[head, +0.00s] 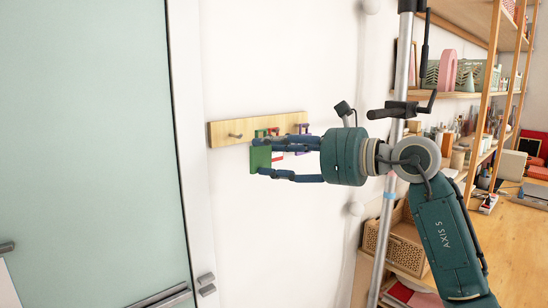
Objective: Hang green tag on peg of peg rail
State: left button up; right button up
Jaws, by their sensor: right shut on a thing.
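The peg rail (222,128) is a pale wooden bar fixed on the white wall, with a bare peg (236,135) near its left end. The green tag (260,157) is at the fingertips of my right gripper (259,156), just below the middle of the rail. My right gripper is shut on the tag, with its arm coming from the right. Small red and purple things (303,128) show behind the fingers at the rail's right part. The fingers hide most of them, and I cannot tell whether the tag touches a peg. My left gripper is out of view.
A pale green door (85,120) with a white frame is at the left. A metal pole (390,190) stands behind my right arm. Wooden shelves (462,94) with many props and a woven basket (398,248) fill the right. The wall below the rail is clear.

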aim_at(266, 152)
jog(key=shift+w+a, duration=0.3)
jog(key=shift+a, duration=0.2)
jog(key=shift+w+a+p, duration=0.35)
jog(key=shift+w, duration=0.1)
jog(key=shift+w+a+f+p, duration=0.1)
jog(key=shift+w+a+p, duration=0.25)
jog(key=shift+w, duration=0.3)
jog(key=shift+w+a+p, duration=0.3)
jog(key=shift+w+a, duration=0.3)
jog(key=shift+w, duration=0.15)
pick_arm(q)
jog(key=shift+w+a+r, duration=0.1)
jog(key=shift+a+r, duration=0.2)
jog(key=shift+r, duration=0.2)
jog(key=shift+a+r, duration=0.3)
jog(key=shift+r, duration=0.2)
pick_arm(e)
jog(key=shift+w+a+f, duration=0.6)
jog(key=shift+w+f, duration=0.2)
jog(key=shift+w, duration=0.1)
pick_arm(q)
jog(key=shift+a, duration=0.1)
pick_arm(e)
jog(key=shift+s+a+r, duration=0.1)
jog(key=shift+r, duration=0.05)
